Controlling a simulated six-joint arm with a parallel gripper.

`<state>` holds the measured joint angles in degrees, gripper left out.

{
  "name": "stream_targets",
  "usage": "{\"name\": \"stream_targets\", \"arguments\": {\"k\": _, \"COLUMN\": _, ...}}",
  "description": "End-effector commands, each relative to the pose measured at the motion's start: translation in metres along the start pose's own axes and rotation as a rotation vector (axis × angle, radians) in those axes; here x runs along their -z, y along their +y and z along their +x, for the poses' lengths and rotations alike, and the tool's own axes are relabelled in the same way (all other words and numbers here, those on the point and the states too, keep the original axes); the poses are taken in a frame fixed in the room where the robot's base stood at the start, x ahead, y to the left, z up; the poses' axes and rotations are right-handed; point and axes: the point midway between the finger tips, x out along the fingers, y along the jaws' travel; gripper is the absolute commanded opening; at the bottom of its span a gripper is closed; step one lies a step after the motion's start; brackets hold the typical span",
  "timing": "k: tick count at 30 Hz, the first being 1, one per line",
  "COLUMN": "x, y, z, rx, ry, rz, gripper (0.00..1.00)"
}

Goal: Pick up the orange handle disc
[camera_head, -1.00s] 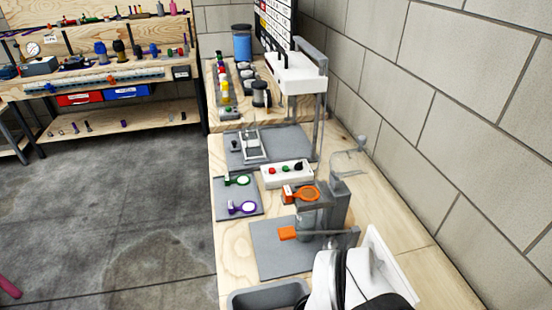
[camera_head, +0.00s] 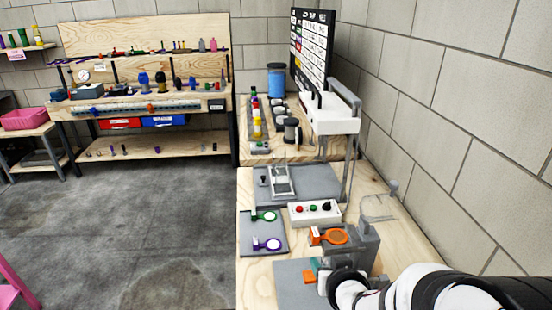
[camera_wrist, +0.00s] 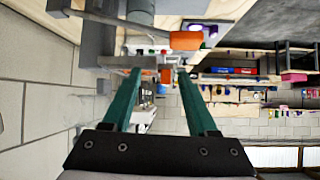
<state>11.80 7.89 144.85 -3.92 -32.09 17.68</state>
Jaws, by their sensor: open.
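The orange handle disc (camera_head: 333,236) sits in the head view on a grey stand, its orange handle to the left and its round face up. My gripper (camera_wrist: 157,75) is open, its two teal fingers apart. In the wrist view an orange piece (camera_wrist: 167,76) shows between the fingertips; I cannot tell for sure whether it is the disc's handle. A larger orange block (camera_wrist: 186,40) also shows in the wrist view. In the head view my gripper is mostly hidden by my white arm, just in front of the stand.
The grey stand (camera_head: 366,246) rises beside the disc. A green handle disc (camera_head: 264,216) and a purple one (camera_head: 267,244) lie on a grey mat (camera_head: 248,229) to the left. A white button box (camera_head: 314,213) stands behind. The wall borders the right side.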

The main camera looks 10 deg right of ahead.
Motion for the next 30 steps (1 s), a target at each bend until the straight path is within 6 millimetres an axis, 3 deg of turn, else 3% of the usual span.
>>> {"name": "stream_targets", "arguments": {"k": 6, "x": 0.022, "y": -0.007, "z": 0.020, "rx": 0.075, "ry": 0.206, "rz": -0.081, "gripper": 0.59}}
{"name": "stream_targets", "arguments": {"k": 15, "x": 0.034, "y": -0.012, "z": 0.062, "rx": 0.082, "ry": 0.222, "rz": -0.088, "gripper": 0.59}}
{"name": "stream_targets", "arguments": {"k": 23, "x": 0.036, "y": -0.013, "z": 0.068, "rx": 0.081, "ry": 0.223, "rz": -0.089, "gripper": 0.59}}
{"name": "stream_targets", "arguments": {"k": 26, "x": 0.036, "y": -0.013, "z": 0.068, "rx": 0.081, "ry": 0.223, "rz": -0.089, "gripper": 0.46}}
{"name": "stream_targets", "arguments": {"k": 30, "x": 0.036, "y": -0.013, "z": 0.068, "rx": 0.081, "ry": 0.223, "rz": -0.089, "gripper": 0.21}}
